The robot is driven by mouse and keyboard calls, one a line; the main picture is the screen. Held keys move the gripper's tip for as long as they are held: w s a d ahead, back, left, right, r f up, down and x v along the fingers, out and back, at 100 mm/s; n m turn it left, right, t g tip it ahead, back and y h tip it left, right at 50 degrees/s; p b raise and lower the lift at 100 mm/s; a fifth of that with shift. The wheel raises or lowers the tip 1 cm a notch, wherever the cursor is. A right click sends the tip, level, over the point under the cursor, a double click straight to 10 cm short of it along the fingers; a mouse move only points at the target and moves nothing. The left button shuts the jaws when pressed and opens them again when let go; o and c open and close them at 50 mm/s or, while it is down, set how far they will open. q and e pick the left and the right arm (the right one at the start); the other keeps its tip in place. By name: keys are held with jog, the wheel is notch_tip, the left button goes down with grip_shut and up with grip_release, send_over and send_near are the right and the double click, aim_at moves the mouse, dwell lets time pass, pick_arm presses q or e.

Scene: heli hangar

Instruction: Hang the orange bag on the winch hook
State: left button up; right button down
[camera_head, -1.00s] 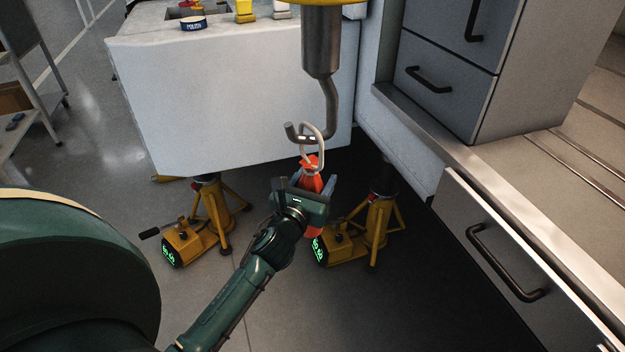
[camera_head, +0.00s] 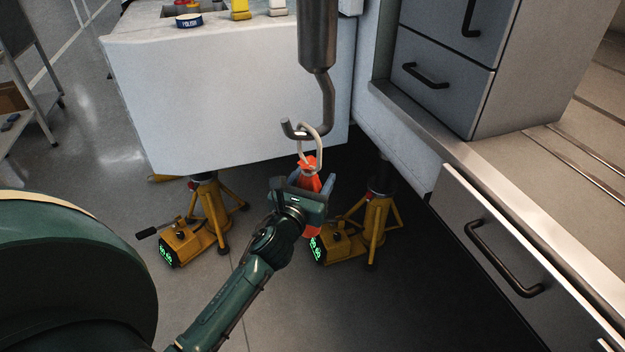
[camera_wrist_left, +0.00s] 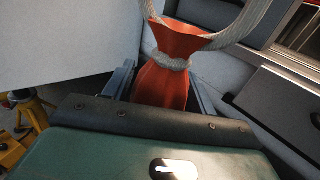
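The orange bag (camera_head: 309,172) is upright below the dark metal winch hook (camera_head: 289,131). Its pale rope loop (camera_head: 320,148) rises from the tied neck and overlaps the hook's bend; the loop's top shows above the bend. I cannot tell whether the rope bears on the hook. My left gripper (camera_head: 303,184) has a finger on either side of the bag, below the neck. In the left wrist view the bag (camera_wrist_left: 165,85) fills the space between the fingers low down, and the hook is out of view. My right gripper is not in view.
A white block-like body (camera_head: 230,95) stands behind the hook, with yellow jacks (camera_head: 208,215) under it. Grey drawers (camera_head: 440,65) and an open-looking lower drawer front (camera_head: 500,255) are on the right. A shelf rack (camera_head: 40,105) is far left.

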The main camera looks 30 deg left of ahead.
pick_arm(q)
jog(key=o, duration=0.5)
jog(key=shift+c, duration=0.2)
jog(key=shift+s+f, duration=0.1)
jog(key=shift+f, duration=0.15)
jog(key=s, duration=0.4)
jog(key=s+d+b, duration=0.1)
jog(key=s, duration=0.3)
jog(key=s+b, duration=0.1)
jog(key=s, duration=0.4)
jog(key=shift+d+r, duration=0.2)
jog(key=shift+d, duration=0.2)
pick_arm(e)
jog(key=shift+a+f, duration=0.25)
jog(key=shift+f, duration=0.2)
